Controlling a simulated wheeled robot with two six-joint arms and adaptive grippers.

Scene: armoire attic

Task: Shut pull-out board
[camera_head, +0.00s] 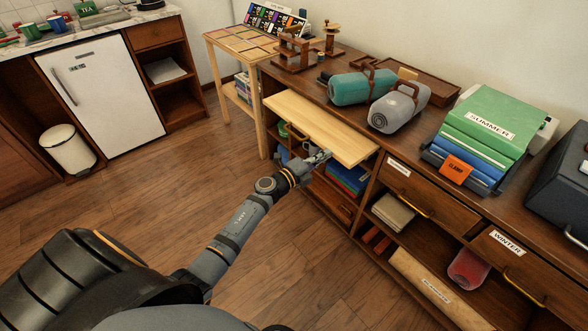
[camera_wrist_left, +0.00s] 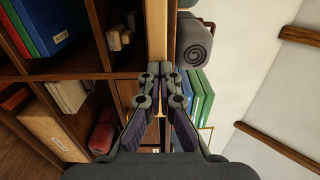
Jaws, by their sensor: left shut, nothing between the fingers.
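The pull-out board (camera_head: 312,122) is a pale wooden slab that sticks out from the front of the dark wooden cabinet (camera_head: 372,182), below its top. My left gripper (camera_head: 322,155) is shut and empty, close to the board's front edge. In the left wrist view the shut fingers (camera_wrist_left: 160,76) point at the board, whose pale edge (camera_wrist_left: 156,32) runs up and down ahead of them. I cannot tell whether the fingertips touch it. My right gripper is in neither view.
A teal rolled bundle (camera_head: 358,88), a grey rolled bundle (camera_head: 398,108) and a green binder (camera_head: 488,118) stand on the cabinet top. Below the board are open shelves with blue books (camera_head: 346,178). A pale side table (camera_head: 228,44) stands left. The floor (camera_head: 150,200) is clear.

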